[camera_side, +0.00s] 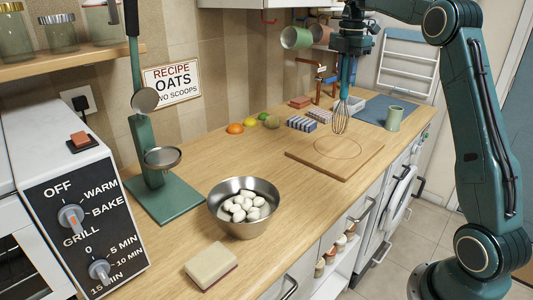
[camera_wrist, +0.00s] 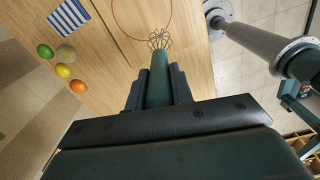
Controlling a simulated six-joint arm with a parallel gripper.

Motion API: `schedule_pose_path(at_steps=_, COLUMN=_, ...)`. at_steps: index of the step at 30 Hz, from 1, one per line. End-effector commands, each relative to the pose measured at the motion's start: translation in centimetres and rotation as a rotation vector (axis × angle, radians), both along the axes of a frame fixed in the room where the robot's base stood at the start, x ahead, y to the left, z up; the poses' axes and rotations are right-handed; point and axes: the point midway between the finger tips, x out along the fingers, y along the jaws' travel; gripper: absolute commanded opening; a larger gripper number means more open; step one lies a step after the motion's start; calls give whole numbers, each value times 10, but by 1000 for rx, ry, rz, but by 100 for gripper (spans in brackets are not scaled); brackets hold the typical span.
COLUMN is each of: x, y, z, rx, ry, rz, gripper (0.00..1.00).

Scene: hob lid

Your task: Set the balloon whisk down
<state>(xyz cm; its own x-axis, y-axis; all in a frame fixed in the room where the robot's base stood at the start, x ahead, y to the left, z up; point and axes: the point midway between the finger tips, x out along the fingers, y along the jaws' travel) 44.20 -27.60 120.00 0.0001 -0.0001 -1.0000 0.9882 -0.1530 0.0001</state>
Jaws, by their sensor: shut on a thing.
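The balloon whisk hangs upright, handle up and wire loops down, its wires (camera_side: 341,119) in front of the far part of a wooden board (camera_side: 323,166) in the side view. A thin circle (camera_side: 338,157) is marked on the board. My gripper (camera_side: 349,58) is shut on the teal handle. In the wrist view the whisk's handle (camera_wrist: 159,88) sits between the dark fingers, and its wire head (camera_wrist: 160,40) is over the board, beside the circle (camera_wrist: 140,38). I cannot tell whether the wires touch the board.
A striped cloth (camera_side: 301,123) and several fruits lie left of the board.

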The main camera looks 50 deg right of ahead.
Motion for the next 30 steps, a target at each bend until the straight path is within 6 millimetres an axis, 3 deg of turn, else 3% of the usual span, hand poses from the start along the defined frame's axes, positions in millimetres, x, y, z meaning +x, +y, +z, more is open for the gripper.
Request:
schedule_pose_path(at_steps=8, x=-2, y=-4, z=-2, rx=0, ry=1, rz=-3, gripper=0)
schedule_pose_path(at_steps=21, x=-2, y=-3, z=-41, rx=1, ry=1, rz=-3, gripper=0)
schedule_pose_path(at_steps=30, x=-2, y=-4, z=-47, rx=0, ry=0, rz=-3, gripper=0)
